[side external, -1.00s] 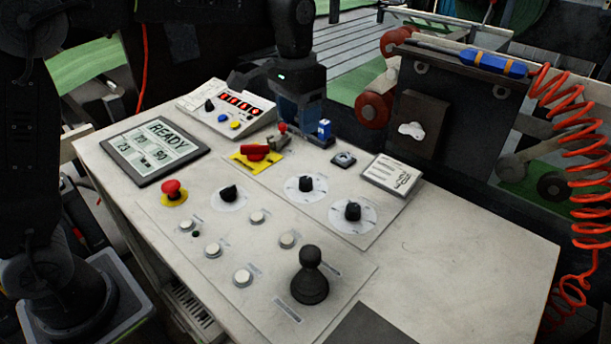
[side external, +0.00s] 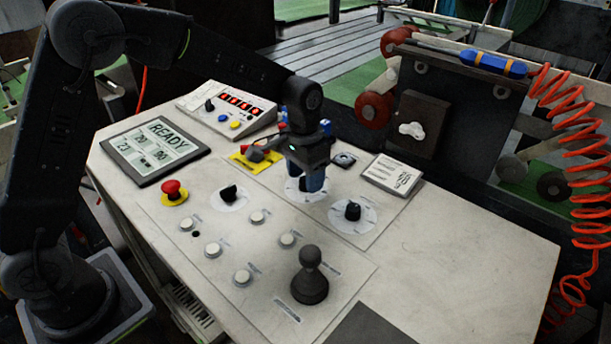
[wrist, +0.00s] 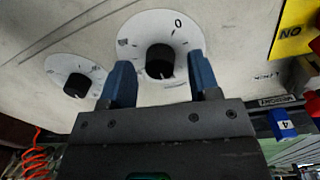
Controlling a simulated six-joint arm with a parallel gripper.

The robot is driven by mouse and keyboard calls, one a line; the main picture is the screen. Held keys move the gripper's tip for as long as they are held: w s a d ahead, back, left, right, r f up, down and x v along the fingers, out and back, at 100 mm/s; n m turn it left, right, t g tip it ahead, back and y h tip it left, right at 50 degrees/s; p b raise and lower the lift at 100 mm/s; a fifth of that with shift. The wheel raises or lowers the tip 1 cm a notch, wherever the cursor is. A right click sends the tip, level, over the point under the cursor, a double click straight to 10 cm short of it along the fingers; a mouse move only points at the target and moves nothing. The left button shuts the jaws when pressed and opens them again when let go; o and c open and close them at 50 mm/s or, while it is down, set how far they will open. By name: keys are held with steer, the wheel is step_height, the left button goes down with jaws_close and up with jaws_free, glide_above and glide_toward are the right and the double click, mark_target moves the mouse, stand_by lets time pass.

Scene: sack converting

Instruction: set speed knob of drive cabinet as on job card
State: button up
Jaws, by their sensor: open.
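My gripper (side external: 306,186) is open over the farther of two black knobs on the white panel. In the side view it hides that knob, with part of the white dial (side external: 293,196) showing. In the wrist view the knob (wrist: 159,62) stands between the two blue fingers (wrist: 160,72), with a gap on each side. Its dial shows a 0 at the upper right; its pointer is too dark to read. The nearer knob (side external: 352,211) also shows at left in the wrist view (wrist: 77,86).
A black joystick (side external: 309,278), a red emergency button (side external: 172,188) and a third knob (side external: 229,194) stand on the desk. A READY display (side external: 155,150) is at left. A yellow plate (wrist: 293,38) and blue block (wrist: 281,124) lie right in the wrist view. The desk's right side is clear.

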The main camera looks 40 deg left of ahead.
steer(key=shift+f, duration=0.3)
steer(key=shift+c, duration=0.4)
steer(key=c, duration=0.8)
steer(key=shift+c, duration=0.2)
steer(key=shift+m, duration=3.2)
steer(key=shift+w, duration=0.1)
steer(key=o, duration=0.9)
